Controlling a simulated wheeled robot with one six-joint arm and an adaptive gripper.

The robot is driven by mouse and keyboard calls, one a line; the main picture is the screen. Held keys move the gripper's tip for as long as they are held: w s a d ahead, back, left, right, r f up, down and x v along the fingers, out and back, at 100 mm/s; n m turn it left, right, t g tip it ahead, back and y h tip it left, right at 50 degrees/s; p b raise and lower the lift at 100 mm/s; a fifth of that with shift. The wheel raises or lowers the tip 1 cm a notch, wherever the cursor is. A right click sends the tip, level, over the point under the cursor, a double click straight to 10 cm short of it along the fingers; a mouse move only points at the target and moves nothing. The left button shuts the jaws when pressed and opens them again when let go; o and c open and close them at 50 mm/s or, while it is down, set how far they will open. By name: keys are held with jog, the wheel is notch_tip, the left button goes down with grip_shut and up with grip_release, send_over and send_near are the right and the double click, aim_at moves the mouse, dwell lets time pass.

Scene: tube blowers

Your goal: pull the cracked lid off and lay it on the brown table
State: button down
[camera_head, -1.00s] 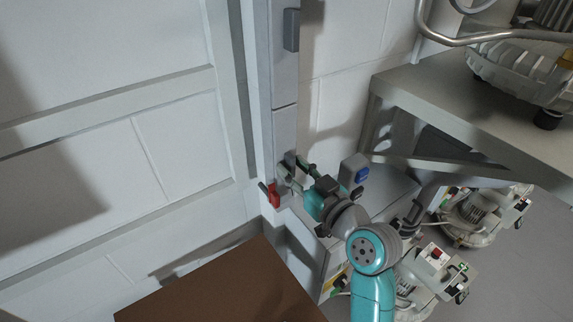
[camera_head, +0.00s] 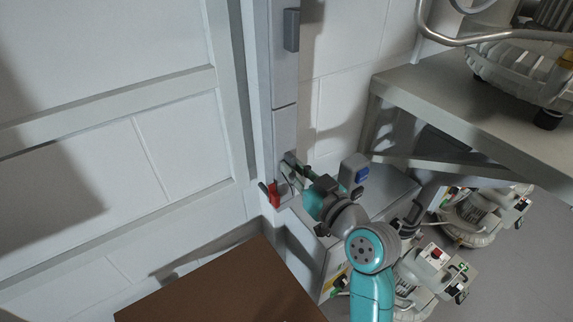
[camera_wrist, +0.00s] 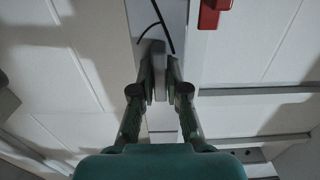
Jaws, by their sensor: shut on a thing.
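The cracked lid (camera_head: 285,135) is a grey panel on the lower part of the upright grey channel by the wall. Thin black crack lines show on it in the wrist view (camera_wrist: 142,18). My gripper (camera_wrist: 159,68) is shut on a grey upright handle on the lid's face, seen edge-on between the fingertips. In the head view, my gripper (camera_head: 291,170) is at the lid's lower part and hides much of the handle. The lid looks in place on the channel. The brown table (camera_head: 220,290) is at the bottom, lower left of my gripper, and its visible top is bare.
A red part with a dark lever (camera_head: 273,193) sits just left of my gripper. A grey box with a blue button (camera_head: 355,170) stands to the right. A grey bench (camera_head: 450,105) with a blower is at right, with more blowers (camera_head: 470,218) below it.

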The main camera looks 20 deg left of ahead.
jog(key=shift+d, duration=0.15)
jog(key=shift+v, duration=2.95)
